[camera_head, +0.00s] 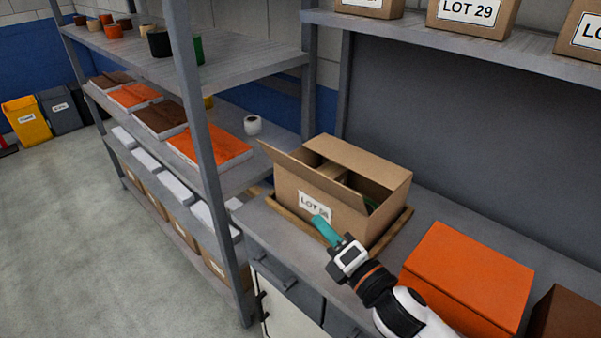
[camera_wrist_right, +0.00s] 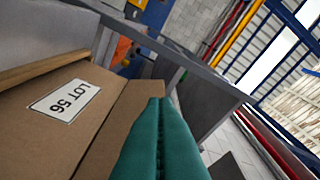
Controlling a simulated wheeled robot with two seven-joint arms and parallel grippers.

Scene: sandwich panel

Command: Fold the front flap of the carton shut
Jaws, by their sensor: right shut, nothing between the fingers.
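The open cardboard carton (camera_head: 385,182) sits on a tray on the grey counter, its "LOT 56" label facing me. My right gripper (camera_head: 322,226), with teal fingers, is shut and empty, low before the front face by the label. In the right wrist view the shut fingers (camera_wrist_right: 160,135) are beside the carton face with the label (camera_wrist_right: 65,100); I cannot tell whether they touch it. My left gripper is not in view.
An orange box (camera_head: 468,280) and a brown box (camera_head: 568,318) stand on the counter at right. A wooden tray rim (camera_head: 392,232) surrounds the carton's base. A shelf rack post (camera_head: 212,165) rises at left. Labelled cartons (camera_head: 472,14) stand on the shelf above.

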